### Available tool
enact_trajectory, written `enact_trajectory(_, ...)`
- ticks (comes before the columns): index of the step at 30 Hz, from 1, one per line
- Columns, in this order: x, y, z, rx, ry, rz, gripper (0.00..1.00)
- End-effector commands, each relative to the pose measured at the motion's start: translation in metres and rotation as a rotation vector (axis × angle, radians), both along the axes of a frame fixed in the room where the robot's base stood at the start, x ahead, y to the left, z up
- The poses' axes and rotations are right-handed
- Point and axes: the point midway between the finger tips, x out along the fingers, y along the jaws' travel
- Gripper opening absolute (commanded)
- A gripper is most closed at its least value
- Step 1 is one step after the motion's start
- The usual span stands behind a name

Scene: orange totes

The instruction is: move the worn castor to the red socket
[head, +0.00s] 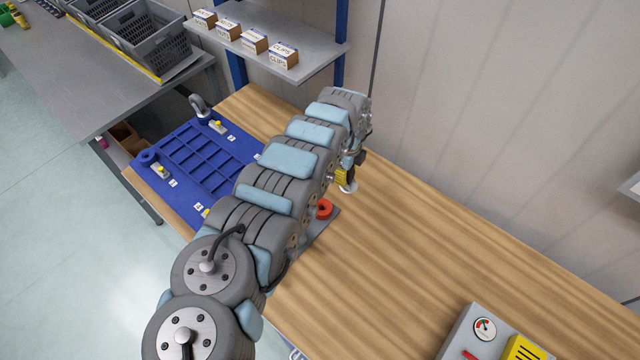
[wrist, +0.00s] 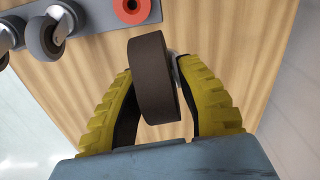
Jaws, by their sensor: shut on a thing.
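My gripper (wrist: 156,68) has its yellow fingers shut on a castor with a dark brown wheel (wrist: 154,88), which appears to be the worn castor. The wheel faces the wrist camera, and a little metal shows at its right side. In the head view my gripper (head: 345,178) is above the wooden bench, with a pale part of the castor (head: 349,188) below it. The red socket (wrist: 132,8) is a ring with a dark hole on a grey plate, just ahead of the castor and apart from it. It also shows in the head view (head: 324,209), partly behind my arm.
Two grey-wheeled castors (wrist: 48,36) stand at the upper left in the wrist view. A blue tray (head: 193,160) lies left of my arm. A grey panel with a gauge (head: 484,328) stands front right. The wooden bench right of my gripper is clear.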

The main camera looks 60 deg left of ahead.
Motion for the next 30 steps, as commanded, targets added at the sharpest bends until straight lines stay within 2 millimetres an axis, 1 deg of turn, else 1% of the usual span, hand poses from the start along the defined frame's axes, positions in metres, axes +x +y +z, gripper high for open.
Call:
enact_trajectory(1, -0.016, 0.01, -0.012, 0.0, 0.001, -0.022, 0.0)
enact_trajectory(3, -0.032, 0.021, -0.023, 0.001, 0.002, -0.061, 0.0)
enact_trajectory(6, -0.05, 0.031, -0.033, 0.002, 0.004, -0.105, 0.0)
enact_trajectory(9, -0.06, 0.036, -0.04, 0.002, 0.007, -0.132, 0.0)
enact_trajectory(12, -0.065, 0.039, -0.043, 0.003, 0.007, -0.144, 0.0)
enact_trajectory(17, -0.066, 0.039, -0.049, 0.003, 0.007, -0.147, 0.0)
enact_trajectory(30, -0.065, 0.04, -0.084, 0.004, 0.005, -0.144, 0.0)
